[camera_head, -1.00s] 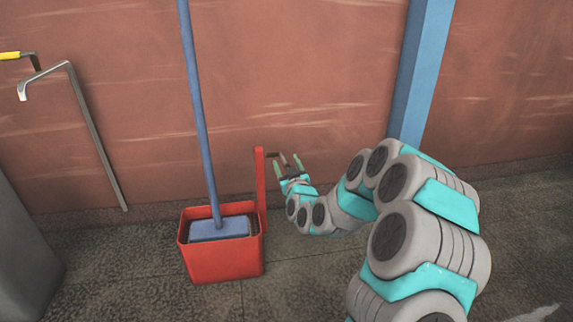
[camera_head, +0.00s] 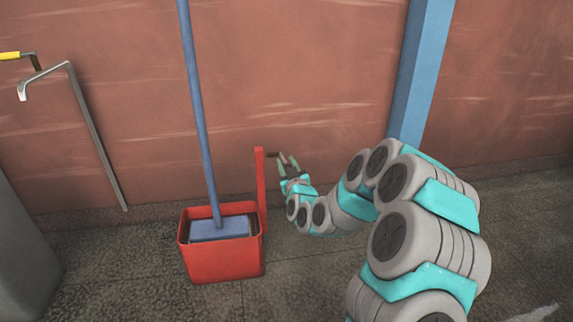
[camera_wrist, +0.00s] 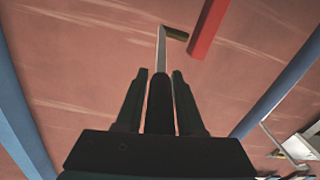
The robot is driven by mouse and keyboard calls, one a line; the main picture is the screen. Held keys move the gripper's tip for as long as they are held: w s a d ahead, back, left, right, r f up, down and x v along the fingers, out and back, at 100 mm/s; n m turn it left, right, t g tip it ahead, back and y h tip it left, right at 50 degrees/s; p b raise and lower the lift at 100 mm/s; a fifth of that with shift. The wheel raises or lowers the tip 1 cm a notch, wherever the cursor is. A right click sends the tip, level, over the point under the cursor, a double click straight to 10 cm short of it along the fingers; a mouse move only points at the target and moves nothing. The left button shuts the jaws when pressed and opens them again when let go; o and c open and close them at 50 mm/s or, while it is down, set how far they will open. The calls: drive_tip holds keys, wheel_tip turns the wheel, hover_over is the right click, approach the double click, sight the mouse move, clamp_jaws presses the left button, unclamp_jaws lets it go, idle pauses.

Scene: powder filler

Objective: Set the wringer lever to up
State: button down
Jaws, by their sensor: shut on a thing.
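The red mop bucket (camera_head: 222,264) stands on the floor with a tall red post (camera_head: 261,190) at its right rim. The wringer lever (camera_head: 272,154) reaches right from the post's top, by a short brown piece, then bends along a thin rod toward my gripper. In the wrist view the lever's metal rod (camera_wrist: 161,50) runs in between the fingers, where its dark end lies. My gripper (camera_head: 288,162) is shut on the lever, right of the post. The fingers partly hide the lever's held end in the head view. My gripper also shows in the wrist view (camera_wrist: 160,78).
A blue mop (camera_head: 200,110) stands in the bucket. A bent metal bar (camera_head: 92,130) and a yellow-ended handle (camera_head: 10,56) are at the left. A blue pillar (camera_head: 420,75) stands behind my arm. The brown wall is close behind; floor in front is clear.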

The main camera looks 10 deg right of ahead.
drive_tip(key=shift+r, duration=0.1)
idle(0.7)
drive_tip(key=w+r+g+p, duration=0.7)
drive_tip(key=r+g+p, duration=0.1)
drive_tip(key=g+p, duration=0.1)
drive_tip(key=shift+p, duration=0.8)
idle(0.5)
drive_tip(key=c, duration=0.5)
unclamp_jaws()
drive_tip(key=v, duration=0.7)
drive_tip(key=shift+s+a+r+b, duration=0.1)
drive_tip(key=shift+s+r+b, duration=0.05)
drive_tip(key=shift+r+b, duration=0.25)
